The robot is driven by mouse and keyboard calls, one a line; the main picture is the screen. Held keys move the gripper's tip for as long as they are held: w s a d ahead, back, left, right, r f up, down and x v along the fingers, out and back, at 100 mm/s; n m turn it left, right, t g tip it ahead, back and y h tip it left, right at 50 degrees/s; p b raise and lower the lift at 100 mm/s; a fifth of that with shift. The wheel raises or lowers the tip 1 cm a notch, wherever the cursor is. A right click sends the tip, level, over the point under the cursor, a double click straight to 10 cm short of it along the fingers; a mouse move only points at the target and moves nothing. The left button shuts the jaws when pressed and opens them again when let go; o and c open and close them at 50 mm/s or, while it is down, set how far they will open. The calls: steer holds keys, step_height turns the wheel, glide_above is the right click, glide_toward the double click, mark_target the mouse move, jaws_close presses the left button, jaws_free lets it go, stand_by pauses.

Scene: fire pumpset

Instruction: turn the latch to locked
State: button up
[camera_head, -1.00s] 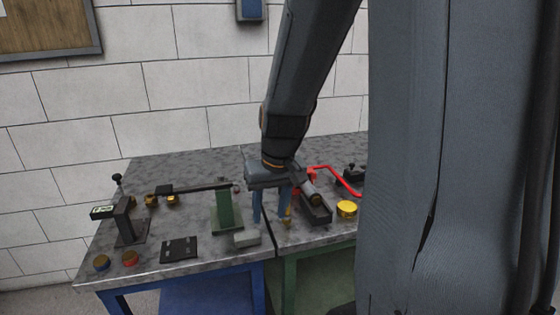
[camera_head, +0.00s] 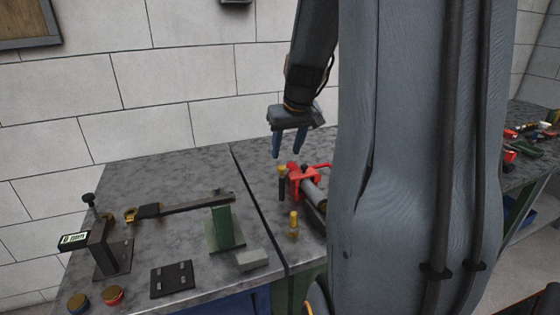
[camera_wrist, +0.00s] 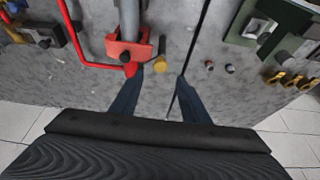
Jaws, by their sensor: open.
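My gripper (camera_head: 288,152) is open and empty above the bench, just behind and above a red clamp-like part (camera_head: 304,181) around a grey cylinder. In the wrist view its two blue fingers (camera_wrist: 160,82) are spread apart, the left tip close to the red part (camera_wrist: 130,47). I cannot tell for sure which piece is the latch. A dark bar with a brass end (camera_head: 185,204) lies near a green post (camera_head: 226,228) at left. A black stand with a label and knob (camera_head: 108,245) is farther left. My gripper touches neither.
A black plate (camera_head: 172,280), a grey block (camera_head: 252,260) and blue and red round caps stand along the bench's front left. A small brass-topped post (camera_head: 293,224) stands before the red part. My arm hides the bench at right.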

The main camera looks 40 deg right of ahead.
mark_target(282, 167)
steer(key=shift+p+x, duration=0.6)
steer(key=shift+x, duration=2.85)
steer(key=shift+s, duration=0.1)
steer(key=shift+c, duration=0.5)
steer(key=c, duration=1)
steer(key=shift+o, duration=0.2)
